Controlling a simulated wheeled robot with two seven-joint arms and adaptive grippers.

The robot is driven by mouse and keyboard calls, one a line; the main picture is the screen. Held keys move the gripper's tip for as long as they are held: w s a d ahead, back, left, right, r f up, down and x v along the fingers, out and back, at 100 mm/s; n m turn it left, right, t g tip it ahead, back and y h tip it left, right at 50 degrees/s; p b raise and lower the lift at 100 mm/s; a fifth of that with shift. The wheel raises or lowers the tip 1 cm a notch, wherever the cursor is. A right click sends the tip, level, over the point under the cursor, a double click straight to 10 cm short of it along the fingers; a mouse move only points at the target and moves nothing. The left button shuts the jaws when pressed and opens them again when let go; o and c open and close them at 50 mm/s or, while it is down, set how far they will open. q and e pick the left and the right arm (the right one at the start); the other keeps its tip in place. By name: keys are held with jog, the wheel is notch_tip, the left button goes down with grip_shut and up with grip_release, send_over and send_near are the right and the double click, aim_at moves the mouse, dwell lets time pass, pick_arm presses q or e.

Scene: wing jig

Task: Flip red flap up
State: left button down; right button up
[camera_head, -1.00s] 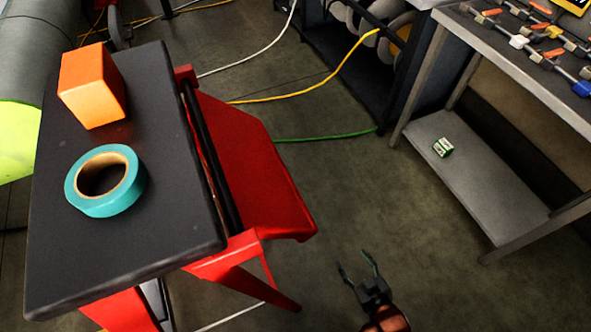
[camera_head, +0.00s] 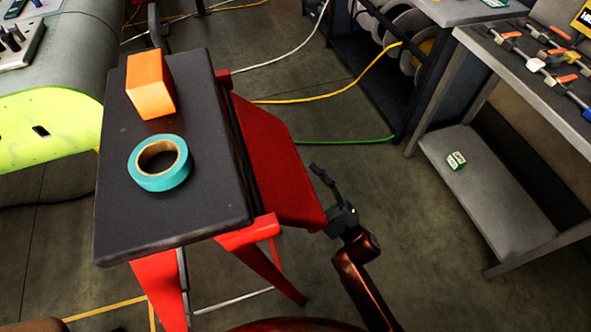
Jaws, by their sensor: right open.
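The red flap (camera_head: 282,165) hangs tilted down along the right side of a small cart with a dark top (camera_head: 112,190). My right gripper (camera_head: 318,190) is open at the flap's outer right edge, near its lower corner. One finger shows clear of the flap. The other is hard to make out against or behind the flap's edge, so I cannot tell whether they touch. My left gripper is not in view.
An orange block (camera_head: 151,86) and a teal tape roll (camera_head: 159,178) sit on the cart top. A grey workbench (camera_head: 480,170) with clamps stands at the right. Yellow (camera_head: 335,92) and green (camera_head: 345,141) cables cross the floor. Open floor lies between cart and bench.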

aim_at(296, 172)
jog(key=shift+x, duration=1.75)
jog(key=shift+c, duration=0.7)
grip_shut()
